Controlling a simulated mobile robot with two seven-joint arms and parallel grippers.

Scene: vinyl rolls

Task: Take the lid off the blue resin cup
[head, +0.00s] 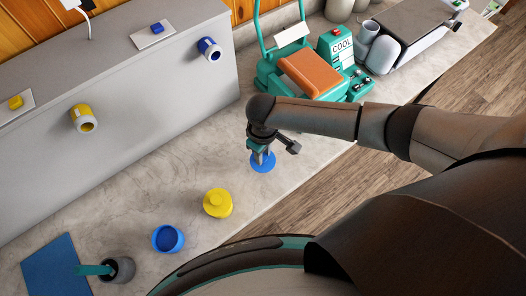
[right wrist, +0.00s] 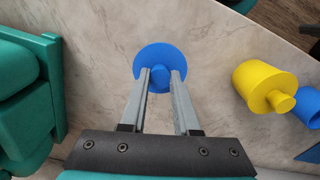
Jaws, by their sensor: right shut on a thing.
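The blue resin cup (head: 168,238) stands open on the counter, with its dark blue inside showing. The blue lid (head: 262,163) is a round disc with a knob, well to the right of the cup and apart from it. It also shows in the right wrist view (right wrist: 160,55). My right gripper (head: 262,154) is shut on the lid's knob, with a finger on each side in the right wrist view (right wrist: 161,74). The lid is at or close above the counter; I cannot tell if it touches. My left gripper is not in view.
A lidded yellow cup (head: 217,203) stands between the blue cup and the lid. A teal press (head: 305,72) stands behind the gripper. A dark pot (head: 118,269) and a blue mat (head: 55,264) lie at the left. Bare counter surrounds the lid.

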